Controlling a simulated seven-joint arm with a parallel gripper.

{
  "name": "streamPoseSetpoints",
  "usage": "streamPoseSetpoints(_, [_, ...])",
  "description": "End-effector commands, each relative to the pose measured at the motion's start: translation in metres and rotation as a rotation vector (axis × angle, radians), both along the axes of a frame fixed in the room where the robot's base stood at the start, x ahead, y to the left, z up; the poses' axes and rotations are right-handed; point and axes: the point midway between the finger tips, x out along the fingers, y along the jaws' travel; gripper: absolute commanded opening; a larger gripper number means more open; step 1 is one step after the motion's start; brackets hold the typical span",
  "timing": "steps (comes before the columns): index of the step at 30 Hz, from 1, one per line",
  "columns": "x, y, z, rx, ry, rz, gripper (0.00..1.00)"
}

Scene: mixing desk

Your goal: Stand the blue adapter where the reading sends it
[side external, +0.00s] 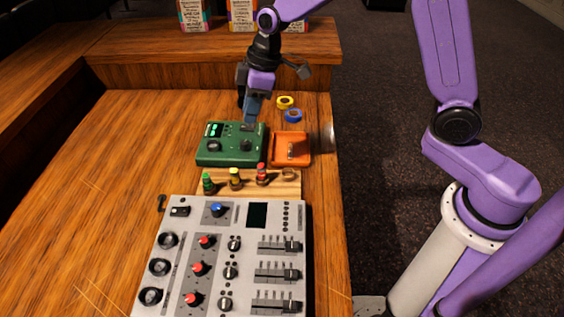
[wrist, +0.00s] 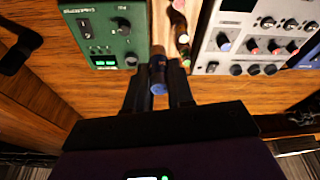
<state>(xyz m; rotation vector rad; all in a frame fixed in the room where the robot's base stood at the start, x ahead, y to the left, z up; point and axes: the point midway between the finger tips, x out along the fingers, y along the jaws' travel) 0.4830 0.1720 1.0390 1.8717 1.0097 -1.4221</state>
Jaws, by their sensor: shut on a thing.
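My gripper (side external: 251,118) is shut on the blue adapter (wrist: 158,75), whose blue end shows between the fingers in the wrist view. In the side view my gripper points down over the back right of a green box (side external: 203,157), and the fingers mostly hide the adapter. I cannot tell whether the adapter touches the box. The green box has a small display with lit green marks (side external: 213,130), too small to read, and dark knobs. A wooden rack (side external: 222,189) in front of it holds upright green (side external: 208,184), yellow (side external: 235,179) and red (side external: 262,174) adapters.
An orange tray (side external: 304,160) with a small item inside stands right of the green box. Yellow (side external: 285,102) and blue (side external: 293,116) rings lie behind it. The grey mixing desk (side external: 180,225) fills the front. The table's left side is clear.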

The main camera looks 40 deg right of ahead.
Motion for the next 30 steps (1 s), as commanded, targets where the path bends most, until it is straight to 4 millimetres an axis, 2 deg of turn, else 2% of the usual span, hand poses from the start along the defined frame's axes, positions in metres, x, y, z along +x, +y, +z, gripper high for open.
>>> streamPoseSetpoints(8, [-0.009, -0.008, -0.014, 0.0, 0.002, 0.172, 0.0])
streamPoseSetpoints(30, [-0.062, -0.041, -0.074, 0.003, 0.005, 1.118, 0.0])
